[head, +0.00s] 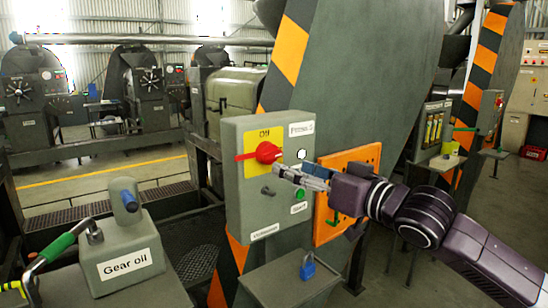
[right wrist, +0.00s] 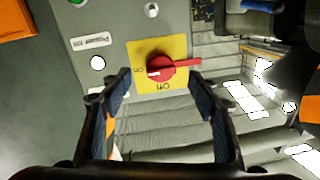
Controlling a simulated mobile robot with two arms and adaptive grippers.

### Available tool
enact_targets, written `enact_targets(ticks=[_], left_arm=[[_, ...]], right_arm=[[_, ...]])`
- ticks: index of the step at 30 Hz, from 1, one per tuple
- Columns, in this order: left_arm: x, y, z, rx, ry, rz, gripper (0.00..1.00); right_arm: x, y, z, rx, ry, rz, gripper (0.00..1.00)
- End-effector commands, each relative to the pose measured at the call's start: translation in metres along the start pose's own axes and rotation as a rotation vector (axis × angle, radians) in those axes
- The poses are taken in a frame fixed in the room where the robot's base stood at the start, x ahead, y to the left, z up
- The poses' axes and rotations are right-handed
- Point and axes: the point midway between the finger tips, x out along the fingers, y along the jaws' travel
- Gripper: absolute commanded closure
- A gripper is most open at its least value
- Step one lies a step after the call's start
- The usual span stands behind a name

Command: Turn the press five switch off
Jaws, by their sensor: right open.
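The press five switch is a red rotary knob (head: 268,153) on a yellow plate (head: 263,136) marked "Off" at its top, on a grey control box (head: 238,195) labelled "Press 5". Its handle lies horizontally and points left in the head view. In the right wrist view the red knob (right wrist: 165,67) is seen upside down, with a white mark at its end toward the "On" lettering. My right gripper (head: 281,171) is open and empty, in front of the box, just below and right of the knob. In the right wrist view its fingers (right wrist: 160,84) frame the knob without visible contact. My left gripper is out of view.
An orange panel (head: 325,228) sits right of the box. A striped press frame rises behind.

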Motion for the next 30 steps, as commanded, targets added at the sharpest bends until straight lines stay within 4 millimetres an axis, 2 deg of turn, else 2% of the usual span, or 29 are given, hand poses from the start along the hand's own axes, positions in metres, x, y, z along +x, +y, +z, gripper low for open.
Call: enact_targets(ticks=[5, 18, 23, 30], left_arm=[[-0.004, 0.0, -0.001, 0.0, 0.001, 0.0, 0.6], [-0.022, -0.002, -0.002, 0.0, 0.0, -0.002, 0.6], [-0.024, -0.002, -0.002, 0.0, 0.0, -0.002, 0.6], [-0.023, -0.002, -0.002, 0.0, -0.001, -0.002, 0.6]], right_arm=[[0.007, -0.001, -0.01, 0.005, 0.009, -0.005, 0.45], [0.068, -0.002, -0.01, 0.003, 0.008, -0.005, 0.45], [0.076, -0.002, -0.009, 0.003, 0.009, -0.005, 0.45], [0.077, -0.002, -0.008, 0.002, 0.009, -0.005, 0.45]])
